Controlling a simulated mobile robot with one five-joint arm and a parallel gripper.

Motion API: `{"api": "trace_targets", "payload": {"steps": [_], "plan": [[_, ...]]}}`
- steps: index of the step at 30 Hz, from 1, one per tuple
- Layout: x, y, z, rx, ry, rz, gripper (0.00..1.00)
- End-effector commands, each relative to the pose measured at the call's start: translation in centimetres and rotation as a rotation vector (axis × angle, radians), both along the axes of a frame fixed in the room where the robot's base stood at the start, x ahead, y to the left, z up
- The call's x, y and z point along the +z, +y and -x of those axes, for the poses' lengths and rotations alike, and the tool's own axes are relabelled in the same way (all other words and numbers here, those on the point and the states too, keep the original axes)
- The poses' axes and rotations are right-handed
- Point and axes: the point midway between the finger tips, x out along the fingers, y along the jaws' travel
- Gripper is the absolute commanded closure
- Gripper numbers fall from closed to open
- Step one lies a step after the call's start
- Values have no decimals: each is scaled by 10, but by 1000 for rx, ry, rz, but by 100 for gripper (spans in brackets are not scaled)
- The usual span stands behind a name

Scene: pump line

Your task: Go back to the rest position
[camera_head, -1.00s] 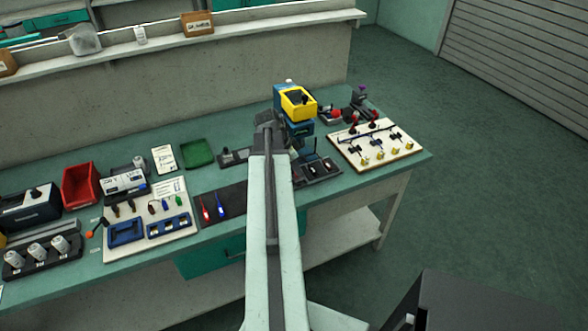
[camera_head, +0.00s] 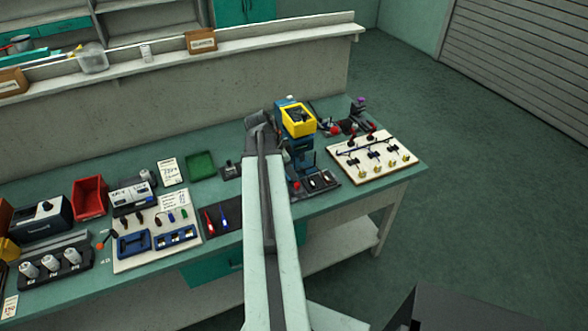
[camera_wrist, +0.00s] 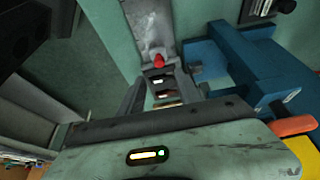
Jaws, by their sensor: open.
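My arm reaches up the middle of the head view, over the front edge of the bench. My gripper (camera_head: 258,124) is at its far end, left of the blue machine with a yellow bin (camera_head: 298,121) on it. In the wrist view, my gripper (camera_wrist: 158,84) is open, with a finger on each side. I see nothing held between them. A dark holder with a red-tipped part (camera_wrist: 159,62) shows beyond the fingers, and blue machine parts (camera_wrist: 240,65) are close on the right. The distance between fingers and holder is hard to tell.
The green bench (camera_head: 85,284) carries a red bin (camera_head: 90,198), a green tray (camera_head: 200,165), a white tool board (camera_head: 155,262), a dark mat with screwdrivers (camera_head: 221,219) and a pale fixture board (camera_head: 372,158). A shelf ledge (camera_head: 120,66) runs behind. Floor at right is clear.

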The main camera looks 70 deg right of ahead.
Motion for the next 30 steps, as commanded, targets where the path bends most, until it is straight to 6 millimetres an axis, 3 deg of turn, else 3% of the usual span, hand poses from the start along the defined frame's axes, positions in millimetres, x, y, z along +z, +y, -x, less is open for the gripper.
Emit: {"api": "trace_targets", "payload": {"steps": [1, 17, 20, 23, 27, 29, 30], "plan": [[8, 1, -1, 0, 0, 0, 59], [5, 4, -7, 9, 0, 0, 59], [5, 21, -42, 73, 0, 0, 59], [5, 61, -106, 198, 0, 0, 59], [3, 147, -197, 400, -15, -17, 59], [1, 190, -228, 496, -19, -36, 59], [0, 220, -246, 571, -19, -54, 59]]}}
